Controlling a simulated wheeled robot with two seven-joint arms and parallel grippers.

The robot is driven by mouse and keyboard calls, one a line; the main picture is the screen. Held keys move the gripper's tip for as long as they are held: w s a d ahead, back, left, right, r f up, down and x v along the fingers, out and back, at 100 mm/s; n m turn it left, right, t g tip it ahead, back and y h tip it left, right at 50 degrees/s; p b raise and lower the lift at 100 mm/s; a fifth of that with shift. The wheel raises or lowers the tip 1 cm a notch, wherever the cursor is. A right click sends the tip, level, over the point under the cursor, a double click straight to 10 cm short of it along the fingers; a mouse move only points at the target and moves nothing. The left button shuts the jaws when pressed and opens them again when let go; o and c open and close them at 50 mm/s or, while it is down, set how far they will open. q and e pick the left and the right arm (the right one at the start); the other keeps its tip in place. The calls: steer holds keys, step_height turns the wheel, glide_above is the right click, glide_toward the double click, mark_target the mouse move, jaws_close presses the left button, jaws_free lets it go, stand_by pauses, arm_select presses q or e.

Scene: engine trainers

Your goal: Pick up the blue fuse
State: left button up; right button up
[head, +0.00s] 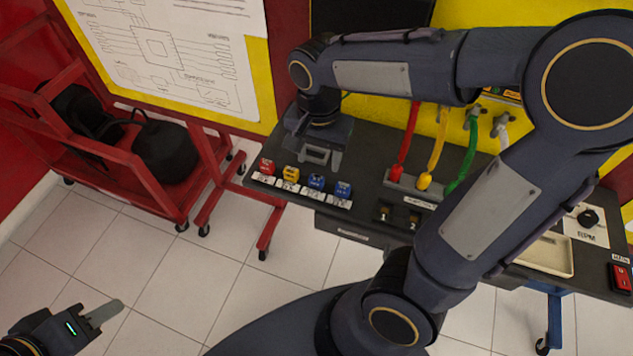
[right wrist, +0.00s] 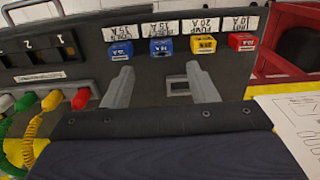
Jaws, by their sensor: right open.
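Two blue fuses stand side by side in the fuse row on the dark bench. One blue fuse (head: 316,182) is beside the yellow one, and it also shows in the right wrist view (right wrist: 161,48). The other blue fuse (head: 343,189) is at the row's end, seen in the right wrist view too (right wrist: 121,50). My right gripper (right wrist: 160,68) is open and empty, its fingers pointing toward the row, with the blue fuse beside the yellow one in line with the gap. My left gripper (head: 100,315) is over the floor, away from the bench; its opening is unclear.
A yellow fuse (right wrist: 203,44) and a red fuse (right wrist: 242,41) share the row, with white labels beside them. A grey bracket (right wrist: 180,87) is near one right finger. Coloured cables (head: 437,148) and a tray (head: 546,256) are farther right. A red cart (head: 150,195) stands left.

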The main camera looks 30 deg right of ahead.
mark_target(316, 178)
steer(key=f, duration=0.6)
steer(key=shift+a+f, duration=0.25)
steer(key=shift+s, duration=0.1)
steer(key=c, duration=1)
